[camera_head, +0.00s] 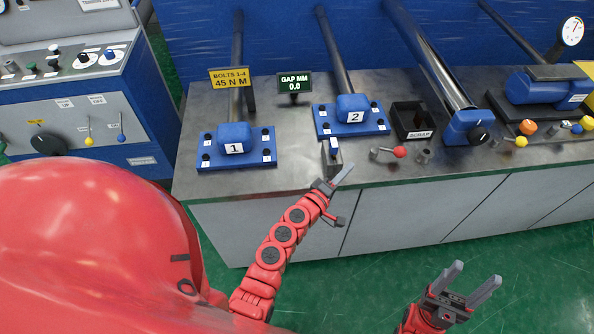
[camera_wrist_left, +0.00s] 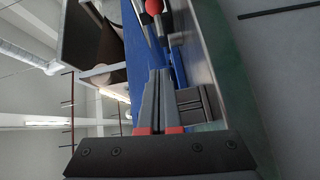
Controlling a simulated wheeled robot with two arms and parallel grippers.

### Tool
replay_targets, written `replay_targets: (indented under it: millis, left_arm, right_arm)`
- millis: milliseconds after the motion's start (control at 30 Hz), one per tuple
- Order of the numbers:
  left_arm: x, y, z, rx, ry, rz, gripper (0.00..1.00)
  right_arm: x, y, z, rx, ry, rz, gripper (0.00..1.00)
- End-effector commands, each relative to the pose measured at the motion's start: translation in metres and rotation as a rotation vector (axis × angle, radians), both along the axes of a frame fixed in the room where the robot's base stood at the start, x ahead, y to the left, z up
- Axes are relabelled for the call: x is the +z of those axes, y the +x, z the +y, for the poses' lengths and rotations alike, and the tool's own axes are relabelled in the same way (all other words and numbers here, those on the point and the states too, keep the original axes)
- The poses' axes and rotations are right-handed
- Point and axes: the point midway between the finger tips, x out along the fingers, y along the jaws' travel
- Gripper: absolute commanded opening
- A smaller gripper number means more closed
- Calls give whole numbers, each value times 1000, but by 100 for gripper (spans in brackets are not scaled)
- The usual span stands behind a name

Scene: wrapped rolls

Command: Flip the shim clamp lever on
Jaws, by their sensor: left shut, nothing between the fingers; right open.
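A small grey block (camera_head: 332,160) with a short upright piece with a pale top (camera_head: 333,147) stands near the bench's front edge, in front of block 2. A lever with a red ball (camera_head: 399,152) lies to its right. I cannot tell which is the shim clamp lever; no label for it is readable. My left gripper (camera_head: 343,174) is shut and empty, just in front of the grey block; I cannot tell if they touch. In the left wrist view its fingers (camera_wrist_left: 157,85) are together, with a grey block (camera_wrist_left: 195,101) beside them. My right gripper (camera_head: 472,284) is open and empty over the floor.
Blue blocks 1 (camera_head: 235,140) and 2 (camera_head: 354,110) stand on the grey bench (camera_head: 300,181). A gap display (camera_head: 294,84) reads 0.0. A black scrap bin (camera_head: 412,120) is behind the red ball. Green floor lies free in front.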

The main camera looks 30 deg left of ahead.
Motion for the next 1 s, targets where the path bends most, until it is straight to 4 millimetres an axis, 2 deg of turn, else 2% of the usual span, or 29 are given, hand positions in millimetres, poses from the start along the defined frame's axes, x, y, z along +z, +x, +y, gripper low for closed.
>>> replay_targets:
  millis: [33, 267, 500, 733, 900, 1000]
  left_arm:
    - [-4, -12, 3, 2, 1, 5, 0]
    - [-2, -56, 14, 6, 2, 2, 0]
    - [-18, -49, 57, 173, 129, 18, 0]
    - [-25, -51, 99, 335, 265, 10, 0]
    - [-22, -55, 119, 415, 337, -7, 0]
    - [-21, -56, 125, 438, 360, -13, 0]
  right_arm:
    - [-2, 0, 0, 0, 0, 0, 59]
    - [-13, 0, 0, 0, 0, 0, 59]
    - [-12, 0, 0, 0, 0, 0, 59]
    - [-14, 0, 0, 0, 0, 0, 59]
    - [-15, 0, 0, 0, 0, 0, 59]
    - [-15, 0, 0, 0, 0, 0, 59]
